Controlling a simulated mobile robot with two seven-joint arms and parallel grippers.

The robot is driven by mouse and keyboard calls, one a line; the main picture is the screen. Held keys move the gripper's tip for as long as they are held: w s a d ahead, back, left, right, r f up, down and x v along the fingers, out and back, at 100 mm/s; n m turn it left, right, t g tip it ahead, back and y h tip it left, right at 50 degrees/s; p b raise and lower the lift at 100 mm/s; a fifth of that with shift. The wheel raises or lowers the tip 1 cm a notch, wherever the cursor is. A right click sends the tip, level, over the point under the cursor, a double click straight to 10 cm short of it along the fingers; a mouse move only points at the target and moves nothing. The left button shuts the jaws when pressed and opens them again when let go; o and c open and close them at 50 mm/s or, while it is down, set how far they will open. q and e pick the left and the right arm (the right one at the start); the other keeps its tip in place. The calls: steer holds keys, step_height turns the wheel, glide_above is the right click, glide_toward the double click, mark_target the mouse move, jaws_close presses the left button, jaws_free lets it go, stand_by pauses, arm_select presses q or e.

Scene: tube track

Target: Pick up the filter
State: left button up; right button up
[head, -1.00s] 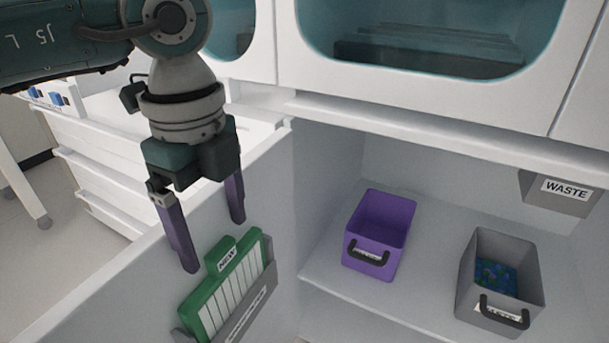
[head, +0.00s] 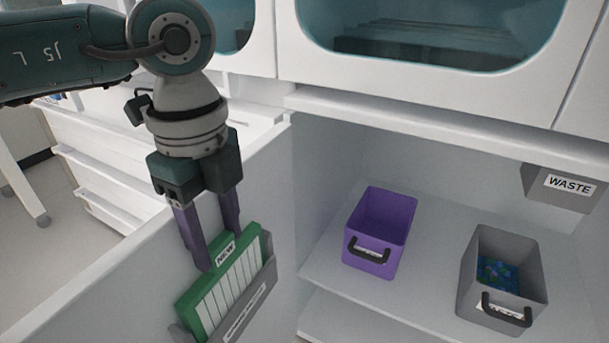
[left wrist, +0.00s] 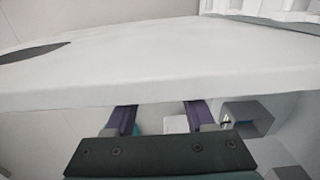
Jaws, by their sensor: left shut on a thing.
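The filter (head: 223,290) is a green frame with white pleats and a tab labelled NEW. It sits tilted in a grey holder (head: 250,312) on the inner face of the open white door. The holder hides its lower part. My left gripper (head: 219,250) reaches down from above and is shut on the filter's tab, one purple finger on each side. In the left wrist view both purple fingers show at the bottom, but the filter is not clearly seen between them. My right gripper is not in view.
A purple bin (head: 359,244) and a grey bin (head: 468,272) with blue-green pieces stand on the cabinet shelf (head: 418,245). A grey box marked WASTE (head: 565,190) hangs at the right. The white door panel (head: 120,262) lies close beside my left gripper.

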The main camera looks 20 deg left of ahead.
arm_select(q)
jaws_close()
step_height(320, 180, up, 28)
steer(key=p, duration=0.9)
steer(key=shift+p, duration=0.3)
steer(key=shift+r+p, duration=0.25)
steer(key=shift+p, duration=0.1)
